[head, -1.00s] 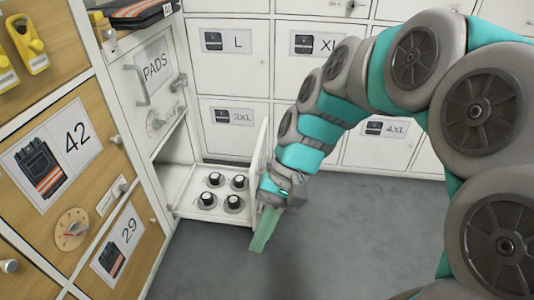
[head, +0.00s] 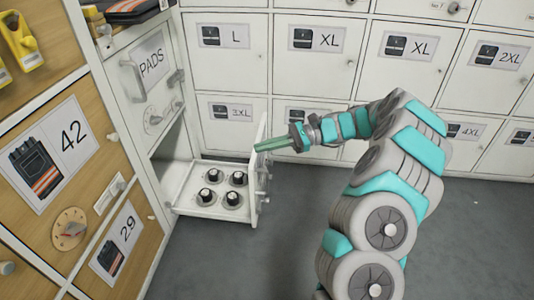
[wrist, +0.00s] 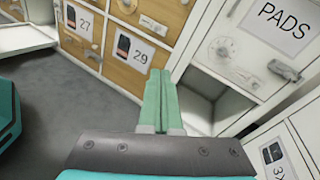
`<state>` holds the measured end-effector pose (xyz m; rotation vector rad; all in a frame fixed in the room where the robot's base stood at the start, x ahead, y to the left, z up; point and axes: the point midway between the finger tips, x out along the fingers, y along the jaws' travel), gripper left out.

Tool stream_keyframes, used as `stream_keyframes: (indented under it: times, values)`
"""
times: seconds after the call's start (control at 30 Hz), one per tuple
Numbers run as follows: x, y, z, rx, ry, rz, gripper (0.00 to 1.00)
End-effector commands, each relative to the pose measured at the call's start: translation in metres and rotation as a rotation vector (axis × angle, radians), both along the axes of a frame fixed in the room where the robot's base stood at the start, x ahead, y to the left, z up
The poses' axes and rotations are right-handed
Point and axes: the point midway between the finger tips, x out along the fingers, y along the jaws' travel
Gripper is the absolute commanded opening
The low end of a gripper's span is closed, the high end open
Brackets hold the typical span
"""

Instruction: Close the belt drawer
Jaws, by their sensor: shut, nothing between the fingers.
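The belt drawer (head: 182,200) is pulled out low in the white cabinet at the left in the head view. In the wrist view the shut fingers (wrist: 160,100) point toward the cabinets, and the drawer is not clearly made out.
A PADS compartment (head: 150,75) with a handle and dial is above the drawer. Wooden drawers marked 42 (head: 72,135) and 29 (head: 128,228) stand at the left. White lockers (head: 226,52) line the back. The grey floor (head: 230,265) right of the drawer is clear.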

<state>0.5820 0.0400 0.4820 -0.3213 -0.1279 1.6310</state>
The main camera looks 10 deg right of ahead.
Motion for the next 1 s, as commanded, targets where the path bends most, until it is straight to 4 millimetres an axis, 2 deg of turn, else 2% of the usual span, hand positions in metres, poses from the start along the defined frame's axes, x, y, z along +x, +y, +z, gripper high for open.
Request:
stream_keyframes:
  times: [0.03, 0.2, 0.4, 0.53, 0.63, 0.73, 0.87, 1.0]
  values:
    - [0.012, -0.016, -0.013, 0.021, 0.031, -0.043, 0.00]
    - [0.042, -0.069, -0.054, 0.089, 0.130, -0.184, 0.00]
    - [0.058, -0.127, -0.096, 0.145, 0.219, -0.317, 0.00]
    - [0.060, -0.150, -0.114, 0.160, 0.252, -0.367, 0.00]
    - [0.061, -0.157, -0.119, 0.164, 0.261, -0.383, 0.00]
    - [0.062, -0.155, -0.120, 0.166, 0.264, -0.386, 0.00]
    - [0.066, -0.139, -0.120, 0.169, 0.264, -0.382, 0.00]
    - [0.074, -0.114, -0.120, 0.166, 0.263, -0.383, 0.00]
